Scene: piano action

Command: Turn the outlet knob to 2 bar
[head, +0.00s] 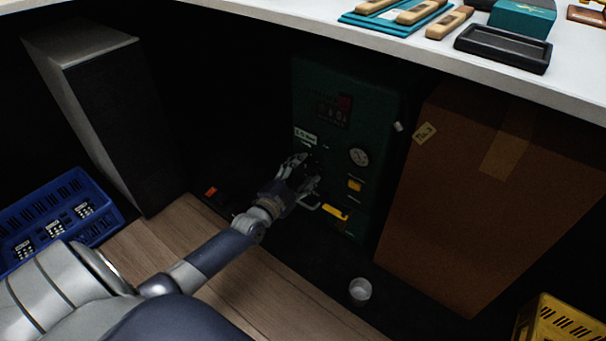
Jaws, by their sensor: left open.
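A dark green machine panel (375,105) stands under the worktop, with a display at its upper left and a round gauge (359,157) at its right. A small yellow part (355,185) sits below the gauge, and a longer yellow handle (335,212) lower down. My left gripper (311,182) is open in front of the panel's lower left. It hides that part of the panel, and I cannot make out an outlet knob for sure or tell whether the gripper touches anything. My right gripper is not in view.
A large brown cardboard box (470,200) stands close to the panel's right. A blue crate (100,228) is at left, a yellow crate (560,322) at lower right. The white worktop (400,50) overhangs.

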